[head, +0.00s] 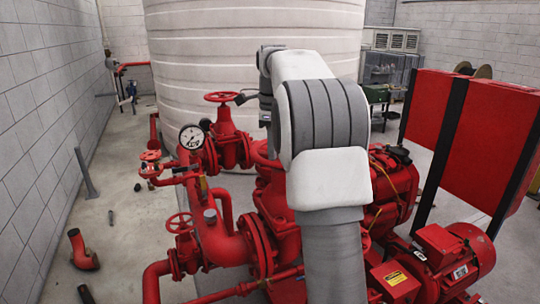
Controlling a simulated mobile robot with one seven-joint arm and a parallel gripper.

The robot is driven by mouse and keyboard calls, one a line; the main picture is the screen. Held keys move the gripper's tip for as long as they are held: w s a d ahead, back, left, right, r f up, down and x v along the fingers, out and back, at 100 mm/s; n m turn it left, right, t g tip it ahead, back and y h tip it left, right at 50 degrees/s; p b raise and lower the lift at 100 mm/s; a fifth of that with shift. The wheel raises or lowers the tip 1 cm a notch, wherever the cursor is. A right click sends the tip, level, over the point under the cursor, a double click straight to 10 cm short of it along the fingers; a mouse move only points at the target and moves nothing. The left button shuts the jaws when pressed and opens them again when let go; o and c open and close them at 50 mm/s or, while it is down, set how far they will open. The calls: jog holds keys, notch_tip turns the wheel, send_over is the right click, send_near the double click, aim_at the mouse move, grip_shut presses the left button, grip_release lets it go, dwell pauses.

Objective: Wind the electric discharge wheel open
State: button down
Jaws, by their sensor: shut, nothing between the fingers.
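A red handwheel (222,97) sits level on top of a red valve (229,145) left of the picture's middle. A second red handwheel (180,222) is on a lower valve at the front left. The picture does not show which one is the electric discharge wheel. My gripper (241,98) shows small and dark at the right rim of the upper wheel. It is shut with nothing held. I cannot tell whether it touches the rim. My arm hides part of the pump and pipes behind it.
A round gauge (192,137) stands left of the upper valve. A red motor (450,258) is at lower right, and a red panel (475,135) stands at right. A large white tank (200,50) is behind. Loose pipe pieces (82,250) lie on the left floor.

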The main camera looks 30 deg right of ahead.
jog(key=shift+w+a+r+p, duration=0.1)
jog(key=shift+w+p, duration=0.3)
jog(key=shift+p, duration=0.15)
notch_tip(320, 180, up, 8)
jog(key=p, duration=0.4)
dwell(0.4)
